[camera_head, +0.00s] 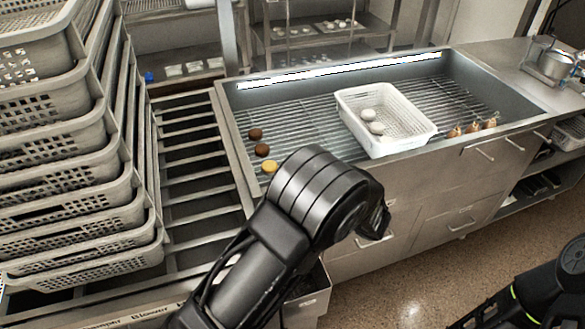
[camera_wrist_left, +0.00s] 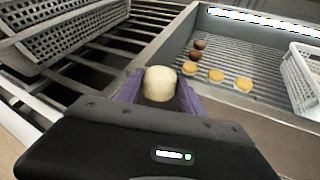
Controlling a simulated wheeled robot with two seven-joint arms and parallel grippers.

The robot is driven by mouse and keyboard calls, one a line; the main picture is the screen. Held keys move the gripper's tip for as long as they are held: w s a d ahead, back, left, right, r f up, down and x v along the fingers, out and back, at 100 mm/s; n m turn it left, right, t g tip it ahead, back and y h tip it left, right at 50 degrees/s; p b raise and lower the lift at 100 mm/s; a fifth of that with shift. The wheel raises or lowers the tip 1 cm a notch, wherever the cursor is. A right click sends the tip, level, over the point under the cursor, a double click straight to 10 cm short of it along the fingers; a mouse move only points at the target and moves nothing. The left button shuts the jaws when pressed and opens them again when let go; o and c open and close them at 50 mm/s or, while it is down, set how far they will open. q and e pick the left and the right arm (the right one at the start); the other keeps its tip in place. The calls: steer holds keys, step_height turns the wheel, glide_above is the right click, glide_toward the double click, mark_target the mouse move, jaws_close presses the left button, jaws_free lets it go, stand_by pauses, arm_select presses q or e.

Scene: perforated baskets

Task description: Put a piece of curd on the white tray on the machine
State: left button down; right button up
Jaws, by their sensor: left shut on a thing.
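A pale, rounded piece of curd (camera_wrist_left: 159,86) sits between the purple fingers of my left gripper (camera_wrist_left: 161,78) in the left wrist view. The gripper is shut on it. In the head view my left arm hides the gripper and this curd. The white perforated tray (camera_head: 408,146) stands on the slatted bed of the machine (camera_head: 300,88), with two whitish round pieces (camera_head: 372,120) in it. Part of the tray also shows at the right edge of the left wrist view (camera_wrist_left: 305,78). The held curd is left of the tray and apart from it. My right gripper is out of view.
Brown and yellow round pieces (camera_wrist_left: 216,76) lie on the slats left of the tray. Several small tan items (camera_head: 472,127) are right of it. Stacked perforated baskets (camera_head: 70,205) stand at the left. A metal pot (camera_head: 553,64) is on the right counter.

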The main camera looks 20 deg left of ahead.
arm_select(q)
steer(key=s+d+f+m+t+h+b, duration=0.1)
steer(key=s+d+f+m+t+b, duration=0.1)
steer(key=s+f, duration=0.6)
steer(key=shift+s+m+t+h+b, duration=0.3)
steer(key=shift+s+b, duration=0.55)
steer(key=shift+s, duration=0.3)
steer(key=shift+d, duration=0.1)
